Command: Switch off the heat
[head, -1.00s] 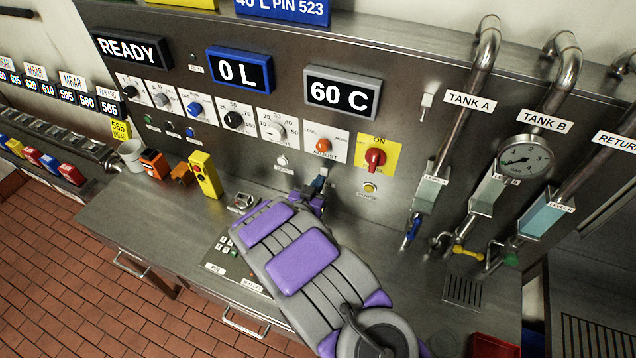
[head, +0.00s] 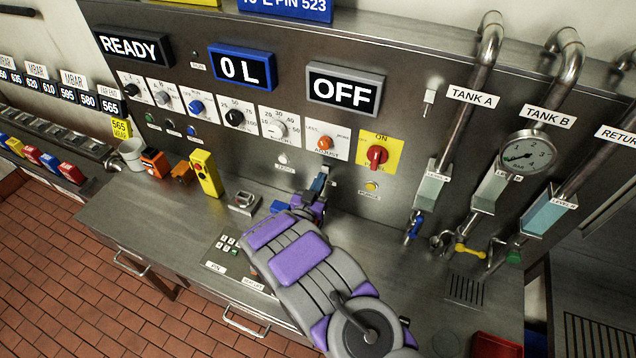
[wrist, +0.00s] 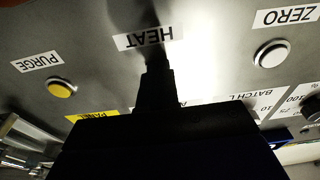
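The grey-framed display (head: 344,91) on the panel reads OFF. The HEAT label (wrist: 148,38) shows upside down in the wrist view, right by my fingertips. The heat control itself is not visible; my gripper hides that part of the panel. My gripper (wrist: 155,82) is a dark, narrow shape with its fingers together and nothing seen between them. In the head view my gripper (head: 321,182) is low in front of the panel, below the orange ADJUST knob (head: 325,142). I cannot tell whether it touches the panel.
The yellow PURGE button (wrist: 62,88) and white ZERO button (wrist: 271,54) flank the HEAT label. A red knob on a yellow plate (head: 376,156) is up and right of my gripper. A yellow box (head: 206,173) stands on the counter at left. Valves and pipes are at right.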

